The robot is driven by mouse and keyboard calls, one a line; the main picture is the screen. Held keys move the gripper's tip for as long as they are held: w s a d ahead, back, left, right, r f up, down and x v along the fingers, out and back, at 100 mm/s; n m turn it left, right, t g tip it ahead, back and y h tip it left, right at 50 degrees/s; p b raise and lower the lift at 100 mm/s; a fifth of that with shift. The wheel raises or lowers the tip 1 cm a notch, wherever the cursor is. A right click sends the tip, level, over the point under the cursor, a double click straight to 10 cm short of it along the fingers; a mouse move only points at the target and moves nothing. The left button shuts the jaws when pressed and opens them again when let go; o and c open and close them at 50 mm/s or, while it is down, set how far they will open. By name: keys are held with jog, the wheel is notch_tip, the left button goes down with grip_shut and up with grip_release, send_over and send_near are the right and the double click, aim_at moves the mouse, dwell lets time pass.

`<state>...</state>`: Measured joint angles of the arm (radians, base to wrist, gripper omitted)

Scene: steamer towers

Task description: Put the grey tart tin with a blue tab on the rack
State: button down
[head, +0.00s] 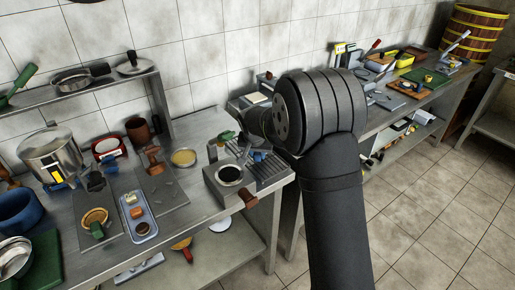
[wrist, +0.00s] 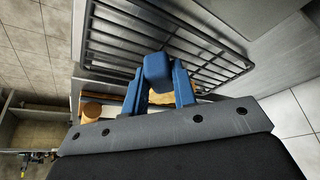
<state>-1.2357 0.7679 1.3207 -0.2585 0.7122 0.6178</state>
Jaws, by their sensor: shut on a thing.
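My gripper (wrist: 158,88) is shut on a blue tab (wrist: 157,66), which sits between its blue fingers in the wrist view. A tan patch shows behind the fingers; the grey tin itself is mostly hidden, and I cannot make out its rim. The rack (wrist: 105,42), a grey grid of bars, lies just beyond the fingers. In the head view the rack (head: 272,173) is on the right end of the near counter, with my gripper (head: 258,157) above or at its left part. I cannot tell whether the tin touches the bars.
A metal unit with a dark round opening (head: 230,174) and wooden knob (head: 248,198) stands left of the rack. A tart with a green tab (head: 95,218), a blue tray (head: 139,226) and a steel pot (head: 50,157) crowd the counter's left. The counter ends just right of the rack.

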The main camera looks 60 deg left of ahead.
jog(key=shift+f, duration=0.3)
jog(key=shift+f, duration=0.5)
dwell(0.4)
jog(key=c, duration=1.1)
grip_release()
jog(key=v, duration=1.7)
jog(key=shift+r, duration=0.2)
jog(key=shift+d, duration=0.1)
